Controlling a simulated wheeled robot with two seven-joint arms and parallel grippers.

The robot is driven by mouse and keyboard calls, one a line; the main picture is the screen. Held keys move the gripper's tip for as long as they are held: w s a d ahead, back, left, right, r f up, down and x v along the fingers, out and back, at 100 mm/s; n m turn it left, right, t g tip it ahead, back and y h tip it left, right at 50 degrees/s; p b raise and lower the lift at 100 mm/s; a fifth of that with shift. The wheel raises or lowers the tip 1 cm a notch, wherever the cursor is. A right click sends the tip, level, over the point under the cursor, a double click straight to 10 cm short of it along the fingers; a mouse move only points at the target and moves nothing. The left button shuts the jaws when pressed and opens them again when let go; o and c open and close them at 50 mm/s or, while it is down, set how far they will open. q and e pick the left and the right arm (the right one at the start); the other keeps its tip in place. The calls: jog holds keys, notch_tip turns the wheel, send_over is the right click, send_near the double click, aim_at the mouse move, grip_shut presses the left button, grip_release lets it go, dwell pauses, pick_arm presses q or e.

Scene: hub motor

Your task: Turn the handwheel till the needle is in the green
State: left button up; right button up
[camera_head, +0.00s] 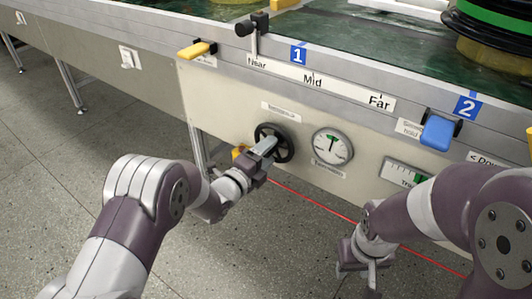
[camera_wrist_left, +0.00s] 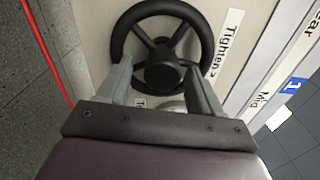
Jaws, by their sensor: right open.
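The black spoked handwheel (camera_head: 273,143) is on the beige front panel; it also shows in the left wrist view (camera_wrist_left: 160,74). My left gripper (camera_head: 266,147) is at the wheel. In the left wrist view its two fingers (camera_wrist_left: 163,85) are apart, one on each side of the hub, with tips near the rim; I cannot tell whether they touch it. The round white gauge (camera_head: 332,147) is right of the wheel. Its green patch is near the top and the thin needle stands roughly upright; its exact place against the green is too small to tell. My right gripper (camera_head: 360,268) is open and empty, low at the right.
Above the wheel is a Near-Mid-Far scale (camera_head: 315,82) with a black slider (camera_head: 255,28). A yellow handle (camera_head: 198,49) and a blue handle (camera_head: 437,132) stick out from the rail. Another gauge (camera_head: 404,174) is at right. A red line crosses the floor.

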pick_arm(q)
jog(key=p+v, duration=0.5)
jog(key=v, duration=0.7)
jog(key=shift+s+a, duration=0.2)
jog(key=shift+s, duration=0.05)
